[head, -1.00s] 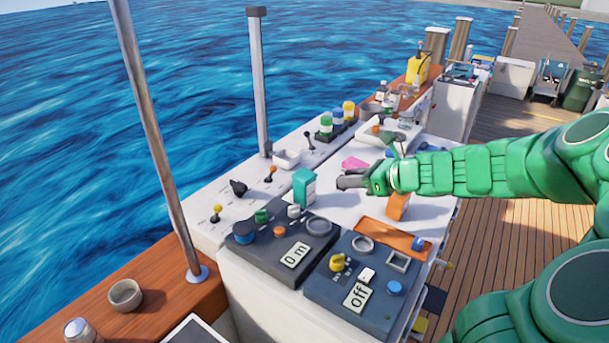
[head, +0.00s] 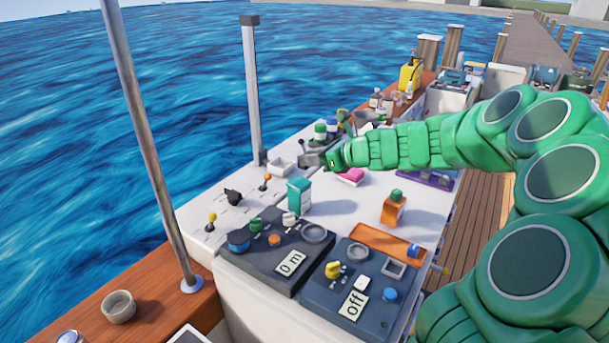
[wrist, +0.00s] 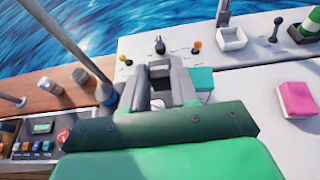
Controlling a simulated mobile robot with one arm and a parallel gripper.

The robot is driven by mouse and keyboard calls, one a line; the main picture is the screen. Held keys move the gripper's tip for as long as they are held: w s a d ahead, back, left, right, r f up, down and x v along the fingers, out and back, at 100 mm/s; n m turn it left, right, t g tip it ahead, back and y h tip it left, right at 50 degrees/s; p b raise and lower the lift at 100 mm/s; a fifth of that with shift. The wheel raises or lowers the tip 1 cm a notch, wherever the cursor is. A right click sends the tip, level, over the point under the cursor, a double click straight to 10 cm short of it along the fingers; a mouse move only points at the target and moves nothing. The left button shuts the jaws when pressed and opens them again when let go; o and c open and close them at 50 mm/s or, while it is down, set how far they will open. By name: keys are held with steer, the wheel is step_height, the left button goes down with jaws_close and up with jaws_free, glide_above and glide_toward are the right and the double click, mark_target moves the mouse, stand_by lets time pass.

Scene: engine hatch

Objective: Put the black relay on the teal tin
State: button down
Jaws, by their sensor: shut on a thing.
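The teal tin (head: 299,196) stands upright on the white worktop, behind the dark panel marked "0 m". Part of it shows in the wrist view (wrist: 203,79), just right of the fingers. My gripper (head: 308,159) is above the worktop, behind and slightly right of the tin in the head view, and apart from it. It is shut on a small dark thing, which looks like the black relay (wrist: 160,72); the grey fingers hide most of it. In the head view the relay cannot be made out from the fingers.
A pink block (head: 350,176) lies under my forearm. A white open tray (head: 281,166) and levers line the far edge. Two dark control panels (head: 272,253) fill the front. A metal pole (head: 146,150) rises at left.

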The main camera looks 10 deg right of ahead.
steer(key=shift+w+d+f, duration=0.1)
steer(key=shift+w+f, duration=1.3)
steer(key=shift+w, duration=0.3)
steer(key=shift+w+a+f, duration=0.1)
steer(key=shift+w+f, duration=1.25)
steer(key=shift+w, duration=0.35)
steer(key=shift+w+d+f, duration=0.1)
steer(key=shift+w+f, duration=1.3)
steer(key=shift+w, duration=0.3)
steer(key=shift+f, duration=1.5)
steer(key=c, duration=0.9)
jaws_free()
steer(key=shift+f, duration=0.1)
steer(key=shift+o, duration=0.2)
